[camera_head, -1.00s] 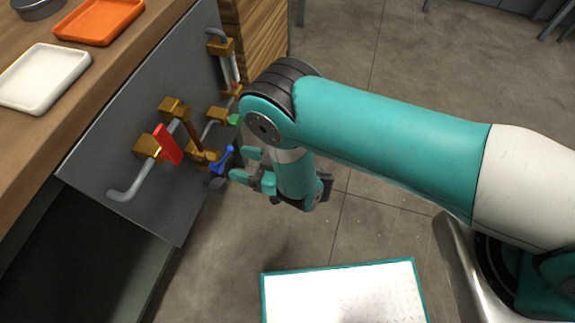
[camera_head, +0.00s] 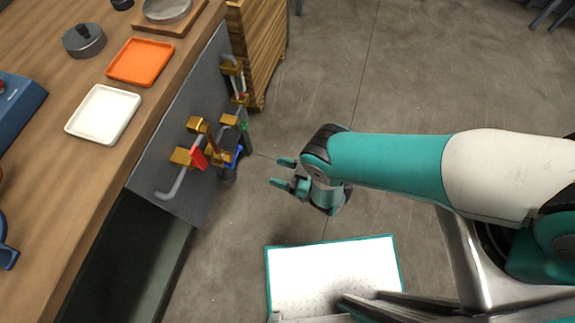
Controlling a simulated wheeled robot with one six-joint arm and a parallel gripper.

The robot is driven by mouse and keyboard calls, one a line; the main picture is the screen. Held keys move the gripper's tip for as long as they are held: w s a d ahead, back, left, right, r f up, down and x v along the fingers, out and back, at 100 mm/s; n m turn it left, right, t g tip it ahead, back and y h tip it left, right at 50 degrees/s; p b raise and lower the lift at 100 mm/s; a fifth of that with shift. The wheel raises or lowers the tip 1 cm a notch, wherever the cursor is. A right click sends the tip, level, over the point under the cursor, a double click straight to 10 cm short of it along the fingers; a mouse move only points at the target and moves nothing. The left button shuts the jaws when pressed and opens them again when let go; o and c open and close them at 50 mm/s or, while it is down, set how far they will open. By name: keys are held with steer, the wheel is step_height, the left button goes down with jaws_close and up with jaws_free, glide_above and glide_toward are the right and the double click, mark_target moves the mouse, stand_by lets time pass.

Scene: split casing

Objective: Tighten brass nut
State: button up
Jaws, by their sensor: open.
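Several brass fittings sit on pipework on a grey panel (camera_head: 165,150) below the counter edge. One brass fitting (camera_head: 180,156) is beside a red handle (camera_head: 199,158), another (camera_head: 198,124) is above it, and another (camera_head: 229,120) is near a green handle (camera_head: 243,126). A lower brass fitting (camera_head: 219,158) is by a blue handle (camera_head: 235,156). I cannot tell which one is the nut. My gripper (camera_head: 280,173) is open and empty, to the right of the panel and apart from it, with its fingers pointing left.
A wooden counter (camera_head: 75,185) holds a white tray (camera_head: 103,114), an orange tray (camera_head: 140,62) and a grey round pot (camera_head: 84,41). A slatted wooden unit (camera_head: 262,50) stands behind the panel. A white, teal-edged platform (camera_head: 330,270) is below my arm. Grey floor lies open behind.

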steer(key=shift+p+v, duration=0.65)
steer(key=shift+v, duration=0.4)
